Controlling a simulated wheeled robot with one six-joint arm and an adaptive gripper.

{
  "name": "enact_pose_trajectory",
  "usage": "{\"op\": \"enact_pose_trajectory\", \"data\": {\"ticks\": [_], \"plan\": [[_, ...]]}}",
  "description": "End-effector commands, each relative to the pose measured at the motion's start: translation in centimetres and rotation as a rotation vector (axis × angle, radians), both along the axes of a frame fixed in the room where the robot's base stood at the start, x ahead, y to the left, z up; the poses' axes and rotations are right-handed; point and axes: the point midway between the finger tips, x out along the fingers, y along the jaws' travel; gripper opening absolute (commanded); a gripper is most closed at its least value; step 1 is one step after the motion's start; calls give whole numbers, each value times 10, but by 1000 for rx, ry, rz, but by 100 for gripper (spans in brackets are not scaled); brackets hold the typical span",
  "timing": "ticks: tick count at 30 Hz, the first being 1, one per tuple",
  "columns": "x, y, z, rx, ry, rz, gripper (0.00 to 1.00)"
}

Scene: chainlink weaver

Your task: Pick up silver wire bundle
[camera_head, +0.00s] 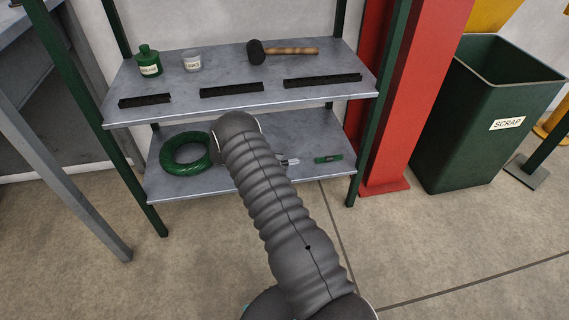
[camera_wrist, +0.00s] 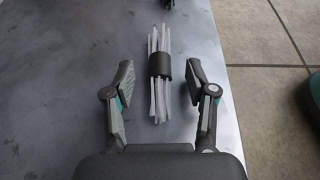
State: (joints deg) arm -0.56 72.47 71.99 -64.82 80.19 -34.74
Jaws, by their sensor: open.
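The silver wire bundle (camera_wrist: 160,64) lies on the grey lower shelf (camera_wrist: 60,60), its pale strands held by a dark band around the middle. My gripper (camera_wrist: 159,78) is open in the wrist view, with one finger on each side of the bundle and a gap to both. The bundle runs roughly lengthwise between the fingers, its far end beyond the fingertips. In the head view my arm hides the gripper and most of the bundle; a small pale end (camera_head: 290,161) shows right of the arm.
On the lower shelf (camera_head: 215,186) are a green coil (camera_head: 170,167) left and a small green item (camera_head: 328,158) right. The upper shelf (camera_head: 225,109) above holds a green bottle (camera_head: 149,65), a jar (camera_head: 192,62), a mallet (camera_head: 290,50) and dark strips. A green shelf post (camera_head: 372,140) stands right.

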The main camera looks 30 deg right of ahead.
Motion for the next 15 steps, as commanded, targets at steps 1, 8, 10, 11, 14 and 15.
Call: {"op": "enact_pose_trajectory", "data": {"ticks": [1,8,10,11,14,15], "plan": [[-1,-3,-1,0,0,0,56],[-1,-4,-2,0,-1,0,54],[-1,-4,-2,0,-1,0,36],[-1,-4,-2,0,-1,0,29],[-1,-4,-2,0,-1,0,4],[-1,-4,-2,0,-1,0,0]]}}
